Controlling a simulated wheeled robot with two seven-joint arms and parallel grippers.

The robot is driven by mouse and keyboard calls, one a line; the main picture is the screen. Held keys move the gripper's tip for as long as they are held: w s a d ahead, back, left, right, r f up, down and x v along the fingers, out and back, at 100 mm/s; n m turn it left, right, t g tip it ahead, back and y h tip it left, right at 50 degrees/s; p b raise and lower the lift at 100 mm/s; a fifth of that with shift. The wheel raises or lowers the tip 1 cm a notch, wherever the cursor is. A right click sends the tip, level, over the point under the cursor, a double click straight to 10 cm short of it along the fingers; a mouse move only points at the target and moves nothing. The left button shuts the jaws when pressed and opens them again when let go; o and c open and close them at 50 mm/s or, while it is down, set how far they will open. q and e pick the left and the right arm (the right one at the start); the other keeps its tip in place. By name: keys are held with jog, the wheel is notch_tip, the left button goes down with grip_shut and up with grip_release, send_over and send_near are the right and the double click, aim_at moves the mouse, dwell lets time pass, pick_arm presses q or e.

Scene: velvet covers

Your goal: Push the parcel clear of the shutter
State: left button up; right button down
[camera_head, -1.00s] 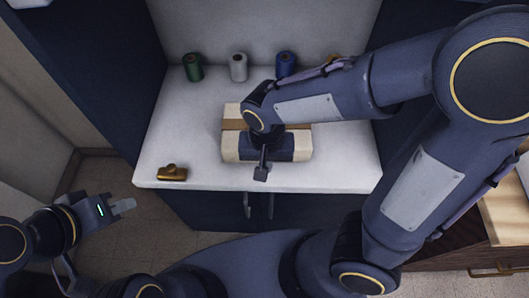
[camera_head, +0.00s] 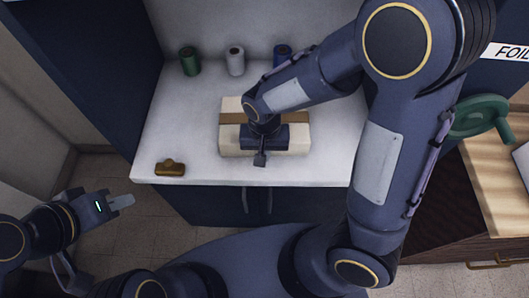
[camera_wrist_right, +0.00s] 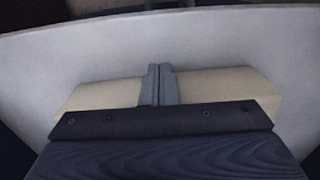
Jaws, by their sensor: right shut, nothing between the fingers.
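The parcel (camera_head: 299,141), a cream box with a brown band across its top, lies flat on the white counter. My right gripper (camera_head: 260,160) comes down over the middle of the parcel, its shut fingers at the parcel's near side. In the right wrist view the fingers (camera_wrist_right: 159,82) are together and empty, in front of the parcel (camera_wrist_right: 225,88); whether they touch it I cannot tell. My left gripper (camera_head: 121,201) hangs over the floor left of the counter, away from the parcel; its finger gap is unclear. I cannot make out a shutter.
Green (camera_head: 189,61), white (camera_head: 236,60) and blue (camera_head: 282,56) spools stand along the back. A brass object (camera_head: 170,168) sits at the counter's front left. Dark panels flank the counter (camera_head: 190,125). Bare counter lies left of the parcel.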

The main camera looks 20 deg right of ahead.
jog(key=w+d, duration=0.1)
jog(key=w, duration=0.2)
jog(key=w+d, duration=0.1)
jog(key=w, duration=0.2)
jog(key=w+d, duration=0.1)
jog(key=w, duration=0.3)
jog(key=shift+w, duration=0.1)
